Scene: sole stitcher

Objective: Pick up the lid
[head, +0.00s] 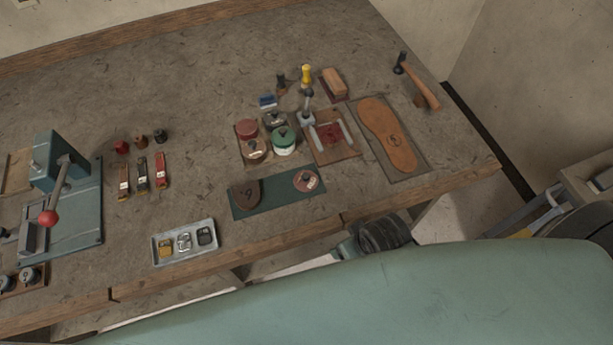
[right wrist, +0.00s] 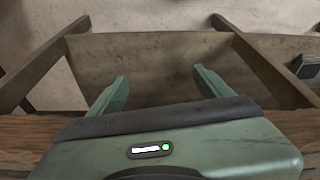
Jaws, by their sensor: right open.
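A small round reddish-brown piece with a pale label and a dark knob (head: 306,181), which looks like a lid, lies at the right end of a dark green mat (head: 278,204) in the head view. My left gripper is not in view.
A metal tray (head: 184,255) of buckles is at the front. A sole (head: 387,134) and hammer (head: 417,82) lie right. A teal press (head: 62,177) stands left. The bench's back is clear.

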